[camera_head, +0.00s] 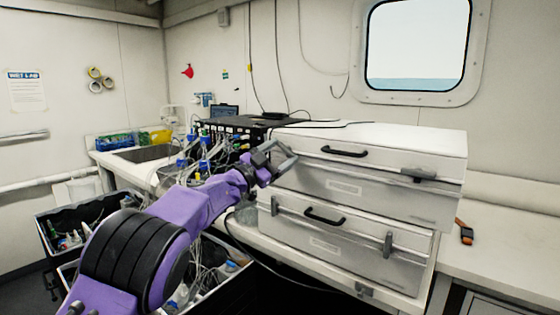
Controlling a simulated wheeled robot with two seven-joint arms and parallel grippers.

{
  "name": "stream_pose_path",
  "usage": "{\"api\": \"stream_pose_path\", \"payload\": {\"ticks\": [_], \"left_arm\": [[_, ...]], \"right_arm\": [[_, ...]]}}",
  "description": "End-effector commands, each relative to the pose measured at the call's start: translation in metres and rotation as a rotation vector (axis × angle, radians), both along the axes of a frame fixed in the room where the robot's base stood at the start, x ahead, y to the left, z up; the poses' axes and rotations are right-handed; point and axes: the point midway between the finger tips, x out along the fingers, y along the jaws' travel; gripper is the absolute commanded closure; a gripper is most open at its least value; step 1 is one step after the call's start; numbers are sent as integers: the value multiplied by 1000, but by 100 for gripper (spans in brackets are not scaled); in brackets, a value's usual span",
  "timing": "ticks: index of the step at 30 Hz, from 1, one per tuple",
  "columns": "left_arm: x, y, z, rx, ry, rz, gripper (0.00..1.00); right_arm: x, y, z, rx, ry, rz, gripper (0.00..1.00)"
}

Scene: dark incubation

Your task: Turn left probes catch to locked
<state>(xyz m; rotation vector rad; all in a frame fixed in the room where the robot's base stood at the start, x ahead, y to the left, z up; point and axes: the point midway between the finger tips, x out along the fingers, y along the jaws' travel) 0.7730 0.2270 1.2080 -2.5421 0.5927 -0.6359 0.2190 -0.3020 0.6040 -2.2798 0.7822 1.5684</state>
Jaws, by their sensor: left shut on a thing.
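Two white cases are stacked on the bench, an upper case (345,189) and a lower case (325,245). Each has a dark handle and a front label too small to read, so I cannot tell which one holds the probes. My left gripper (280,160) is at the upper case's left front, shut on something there. The catch at that spot is hidden by the gripper, so its angle cannot be told. The upper case's right catch (418,174) lies level. The lower case's left catch (274,206) and right catch (388,245) stand upright. My right gripper is out of view.
A dark rack (237,124) with cables and blue-capped bottles (182,162) stands left of the cases, close to my left arm. Black crates (75,215) with items sit low at left. An orange-and-black tool (465,233) lies on the right bench, otherwise clear.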

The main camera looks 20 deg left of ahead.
Motion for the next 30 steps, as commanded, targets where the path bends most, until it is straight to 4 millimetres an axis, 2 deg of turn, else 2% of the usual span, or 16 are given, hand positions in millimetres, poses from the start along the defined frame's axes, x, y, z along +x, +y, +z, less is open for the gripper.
{"api": "stream_pose_path", "payload": {"ticks": [10, 30], "left_arm": [[1, 2, 2, 312, -113, -1, 56], [2, 3, 7, 843, -305, -1, 56]], "right_arm": [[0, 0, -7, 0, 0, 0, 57], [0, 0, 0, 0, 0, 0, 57]]}}
